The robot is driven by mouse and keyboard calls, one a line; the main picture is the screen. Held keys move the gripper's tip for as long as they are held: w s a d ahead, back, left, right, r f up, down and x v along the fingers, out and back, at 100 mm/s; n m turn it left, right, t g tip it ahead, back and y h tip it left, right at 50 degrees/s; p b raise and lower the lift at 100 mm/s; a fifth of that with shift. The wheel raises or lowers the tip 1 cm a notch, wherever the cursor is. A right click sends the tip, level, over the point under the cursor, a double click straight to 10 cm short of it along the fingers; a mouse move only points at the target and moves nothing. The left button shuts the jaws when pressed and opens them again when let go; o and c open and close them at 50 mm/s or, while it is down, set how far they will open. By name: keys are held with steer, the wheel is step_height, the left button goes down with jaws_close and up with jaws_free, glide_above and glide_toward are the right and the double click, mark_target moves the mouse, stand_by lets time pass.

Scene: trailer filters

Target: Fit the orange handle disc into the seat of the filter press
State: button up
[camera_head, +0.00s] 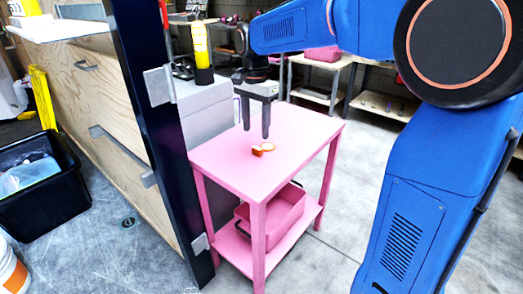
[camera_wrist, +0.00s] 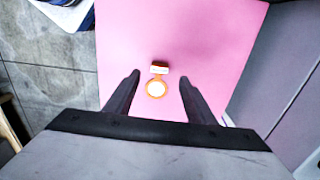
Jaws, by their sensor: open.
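The orange handle disc (camera_head: 264,149) lies on the pink table, with a round pale-centred part and a small block-like handle. In the wrist view the disc (camera_wrist: 156,89) sits between my two fingers, with its handle block toward the top of the picture. My gripper (camera_head: 256,132) points down above the pink table, open and empty, close over the disc. It also shows in the wrist view (camera_wrist: 160,77). The fingers appear apart from the disc. I cannot make out the filter press or its seat for certain.
The pink table (camera_head: 222,157) is otherwise bare on top; a pink bin (camera_head: 285,213) stands on its lower shelf. A grey cabinet (camera_head: 205,110) with a yellow bottle (camera_head: 201,45) stands close on the left. A dark post (camera_head: 150,120) and black tub (camera_head: 45,195) are further left.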

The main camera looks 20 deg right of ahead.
mark_target(257, 148)
steer(key=shift+f, duration=3.45)
steer(key=c, duration=1.2)
